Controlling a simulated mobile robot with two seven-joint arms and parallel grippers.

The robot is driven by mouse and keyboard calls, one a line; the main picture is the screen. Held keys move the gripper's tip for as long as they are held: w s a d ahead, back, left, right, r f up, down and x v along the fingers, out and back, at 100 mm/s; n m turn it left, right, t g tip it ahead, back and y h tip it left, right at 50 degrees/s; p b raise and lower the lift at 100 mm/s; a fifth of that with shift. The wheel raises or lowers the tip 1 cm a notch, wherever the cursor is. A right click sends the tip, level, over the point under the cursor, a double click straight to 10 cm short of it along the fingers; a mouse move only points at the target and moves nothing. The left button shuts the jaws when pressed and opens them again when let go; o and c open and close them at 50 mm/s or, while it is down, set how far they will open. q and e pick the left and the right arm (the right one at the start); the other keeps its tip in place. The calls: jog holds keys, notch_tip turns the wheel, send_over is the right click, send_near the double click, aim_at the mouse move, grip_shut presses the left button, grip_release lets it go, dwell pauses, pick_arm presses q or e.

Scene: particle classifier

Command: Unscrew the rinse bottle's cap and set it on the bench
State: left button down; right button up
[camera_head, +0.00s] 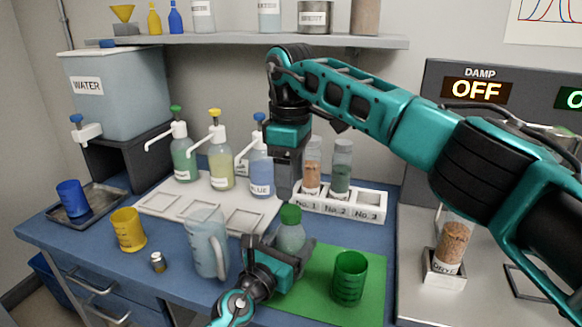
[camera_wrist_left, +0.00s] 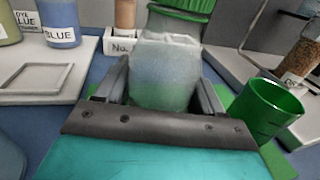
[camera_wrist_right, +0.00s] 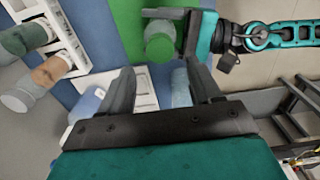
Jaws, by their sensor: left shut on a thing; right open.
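The rinse bottle (camera_head: 291,238) is a small translucent bottle with a green cap (camera_head: 290,214) on top, standing upright at the left of the green mat. My left gripper (camera_head: 282,254) is shut around its body, which also fills the middle of the left wrist view (camera_wrist_left: 165,75). The cap also shows at the top of that view (camera_wrist_left: 185,6).
A green cup (camera_head: 350,280) stands on the green mat (camera_head: 325,300). A clear pitcher (camera_head: 207,250) is left of the rinse bottle. The vial rack (camera_head: 345,208) and dye bottles (camera_head: 221,165) stand behind. Bare blue bench (camera_head: 180,285) shows at the front left.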

aim_at(291, 210)
notch_tip(291, 210, down, 6)
jog(key=shift+f, duration=0.25)
jog(key=shift+c, duration=0.4)
